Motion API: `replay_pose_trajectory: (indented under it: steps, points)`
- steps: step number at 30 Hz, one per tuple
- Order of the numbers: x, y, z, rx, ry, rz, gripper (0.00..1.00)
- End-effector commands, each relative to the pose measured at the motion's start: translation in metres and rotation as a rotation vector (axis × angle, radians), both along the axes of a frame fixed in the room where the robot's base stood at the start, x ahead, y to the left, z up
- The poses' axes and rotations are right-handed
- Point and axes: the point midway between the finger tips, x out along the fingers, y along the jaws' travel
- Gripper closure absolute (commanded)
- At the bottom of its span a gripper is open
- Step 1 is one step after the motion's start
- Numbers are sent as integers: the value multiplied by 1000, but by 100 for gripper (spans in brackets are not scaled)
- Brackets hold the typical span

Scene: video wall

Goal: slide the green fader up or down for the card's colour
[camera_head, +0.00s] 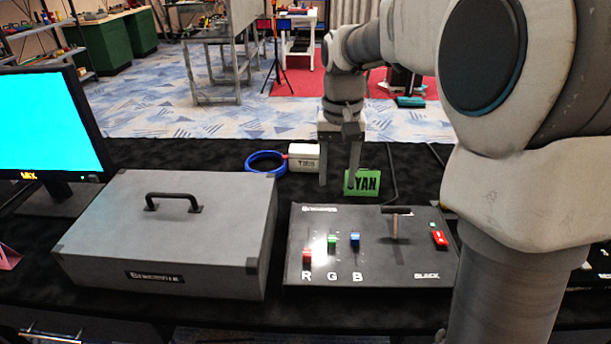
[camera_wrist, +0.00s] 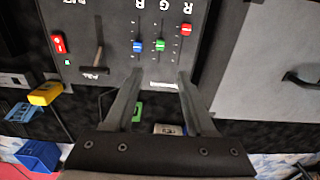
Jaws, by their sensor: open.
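The black control panel (camera_head: 345,272) has three faders over the letters R, G and B. The green fader (camera_head: 332,240) and blue fader (camera_head: 355,238) sit higher up their slots than the red fader (camera_head: 307,256). A green card (camera_head: 362,182) reading CYAN stands behind the panel, partly covered by a finger. My gripper (camera_head: 339,182) is open and empty, pointing down above the panel's back edge. In the wrist view the green fader (camera_wrist: 160,45) lies beyond my fingertips (camera_wrist: 158,76), sideways between them, with no contact visible.
A monitor (camera_head: 45,125) at left shows plain cyan. A grey case (camera_head: 170,235) with a black handle stands left of the panel. A T-shaped lever (camera_head: 395,225) rises on the panel's right, near a red switch (camera_head: 439,238).

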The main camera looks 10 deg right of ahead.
Motion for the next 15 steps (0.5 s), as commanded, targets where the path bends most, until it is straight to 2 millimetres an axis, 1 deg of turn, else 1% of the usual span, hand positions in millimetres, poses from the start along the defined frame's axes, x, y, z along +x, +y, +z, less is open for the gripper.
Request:
replay_pose_trajectory:
  steps: [1, 3, 5, 8, 11, 15]
  points:
    - [4, 0, -6, 2, 7, -3, 45]
    - [6, 0, -9, 3, 12, -5, 45]
    - [6, 0, -13, 3, 13, -6, 45]
    - [5, 0, -25, 3, 15, -6, 45]
    - [5, 0, -45, 4, 16, -6, 45]
    - [4, 0, -76, 4, 16, -6, 45]
